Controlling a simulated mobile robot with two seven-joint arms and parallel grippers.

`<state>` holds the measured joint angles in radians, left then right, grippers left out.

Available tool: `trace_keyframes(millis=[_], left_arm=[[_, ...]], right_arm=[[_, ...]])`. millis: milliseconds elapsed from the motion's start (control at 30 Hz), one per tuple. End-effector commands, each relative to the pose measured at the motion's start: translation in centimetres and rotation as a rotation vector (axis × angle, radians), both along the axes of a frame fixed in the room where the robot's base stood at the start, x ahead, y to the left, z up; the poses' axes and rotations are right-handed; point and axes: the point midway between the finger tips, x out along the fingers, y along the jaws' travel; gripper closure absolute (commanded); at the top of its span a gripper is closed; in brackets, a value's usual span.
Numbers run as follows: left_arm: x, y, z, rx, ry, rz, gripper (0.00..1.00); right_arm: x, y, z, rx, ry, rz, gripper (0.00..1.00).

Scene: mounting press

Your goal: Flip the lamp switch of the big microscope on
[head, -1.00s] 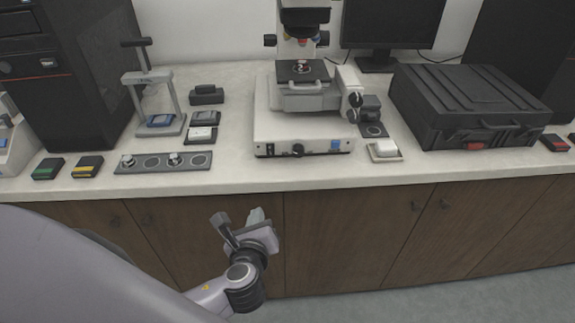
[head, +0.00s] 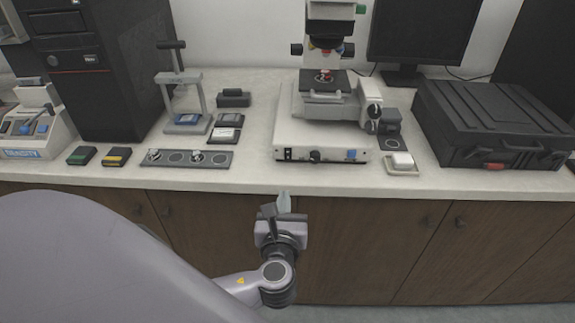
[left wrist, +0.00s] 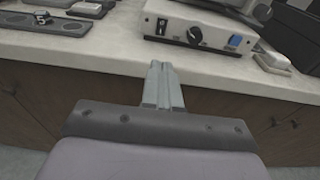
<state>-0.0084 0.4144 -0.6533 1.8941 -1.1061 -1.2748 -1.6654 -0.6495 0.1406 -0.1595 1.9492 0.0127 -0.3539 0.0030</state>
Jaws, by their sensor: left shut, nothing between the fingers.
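The big microscope (head: 324,110) stands on the bench, white with a black stage. Its base front panel (head: 318,155) carries a black switch at the left, a dark knob (head: 315,156) in the middle and a blue part (head: 351,155) at the right. The left wrist view also shows the panel, with the black switch (left wrist: 162,26), the knob (left wrist: 194,36) and the blue part (left wrist: 234,42). My left gripper (head: 284,203) is shut and empty, in front of the bench edge, below and apart from the panel; its fingers (left wrist: 162,85) point toward the bench. My right gripper is not in view.
A grey strip with round wells (head: 188,158) and a small press (head: 185,100) stand left of the microscope. A white dish (head: 402,163) and a large black case (head: 495,122) are to its right. The bench front strip below the panel (head: 330,178) is clear.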

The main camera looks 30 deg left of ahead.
Motion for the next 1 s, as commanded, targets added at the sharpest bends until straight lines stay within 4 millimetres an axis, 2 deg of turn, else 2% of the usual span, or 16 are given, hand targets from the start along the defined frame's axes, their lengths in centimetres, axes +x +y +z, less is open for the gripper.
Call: trace_keyframes(millis=[600, 800, 1000], left_arm=[[9.4, 5.8, -1.2, 0.001, -0.002, 0.002, 1.0], [11.0, 6.8, -1.5, -0.001, -0.002, 0.0, 1.0], [11.5, 7.1, -1.6, -0.002, -0.001, -0.002, 1.0]], right_arm=[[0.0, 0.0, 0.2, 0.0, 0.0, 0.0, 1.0], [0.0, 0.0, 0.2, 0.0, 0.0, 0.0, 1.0], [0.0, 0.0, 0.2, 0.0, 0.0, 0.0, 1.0]])
